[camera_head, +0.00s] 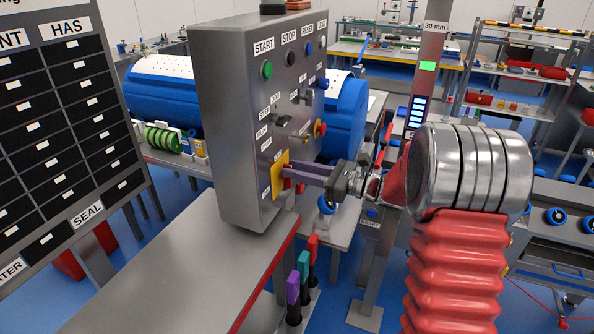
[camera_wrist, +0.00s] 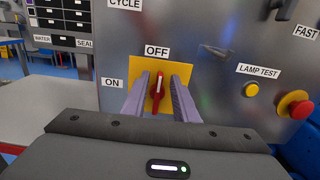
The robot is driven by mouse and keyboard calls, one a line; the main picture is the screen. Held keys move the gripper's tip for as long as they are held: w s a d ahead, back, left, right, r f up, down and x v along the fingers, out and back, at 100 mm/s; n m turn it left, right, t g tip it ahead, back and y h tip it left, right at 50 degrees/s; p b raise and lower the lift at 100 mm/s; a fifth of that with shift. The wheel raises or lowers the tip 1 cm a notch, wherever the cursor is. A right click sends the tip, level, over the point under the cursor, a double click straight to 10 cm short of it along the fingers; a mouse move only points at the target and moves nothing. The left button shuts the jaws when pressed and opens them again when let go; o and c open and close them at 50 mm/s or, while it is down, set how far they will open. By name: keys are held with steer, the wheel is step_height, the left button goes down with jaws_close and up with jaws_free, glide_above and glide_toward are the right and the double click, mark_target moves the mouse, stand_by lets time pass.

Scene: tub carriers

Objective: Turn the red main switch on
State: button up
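The red main switch (camera_wrist: 159,84) sits on a yellow plate (camera_wrist: 136,68) on the grey control panel. Its handle stands upright, pointing to the OFF label (camera_wrist: 157,51). The ON label (camera_wrist: 112,83) is left of the plate. My gripper (camera_head: 291,175) reaches the yellow plate (camera_head: 277,184) from the right in the head view. In the wrist view its two purple fingers stand either side of the red handle, with a visible gap on each side. The gripper is open around the handle. Whether the tips touch the plate cannot be told.
A yellow lamp test button (camera_wrist: 252,90) and a red stop button (camera_wrist: 294,104) are right of the switch. The grey control box (camera_head: 238,130) has more buttons above, including a green start button (camera_head: 267,70). A metal bench (camera_head: 185,265) lies below it.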

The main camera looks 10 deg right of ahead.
steer(key=shift+c, duration=0.6)
jaws_close()
steer(key=shift+s+n, duration=0.1)
steer(key=shift+n, duration=0.3)
steer(key=n, duration=0.3)
steer(key=shift+s+a+n, duration=0.3)
steer(key=shift+s, duration=0.05)
steer(key=n, duration=0.3)
steer(key=shift+s+a+f+n, duration=0.25)
steer(key=shift+s+f+n, duration=0.05)
steer(key=n, duration=0.3)
steer(key=f+n, duration=0.1)
steer(key=n, duration=0.1)
steer(key=shift+s+a+f, duration=0.1)
steer(key=shift+s+a, duration=0.2)
steer(key=shift+s, duration=0.05)
steer(key=shift+s+a+f+n, duration=0.1)
steer(key=shift+f+n, duration=0.15)
steer(key=shift+n, duration=0.6)
steer(key=shift+d+f+n, duration=0.1)
steer(key=shift+f+n, duration=0.1)
steer(key=shift+n, duration=0.6)
steer(key=shift+s+a+f+n, duration=0.1)
steer(key=shift+f+n, duration=0.15)
steer(key=shift+n, duration=0.6)
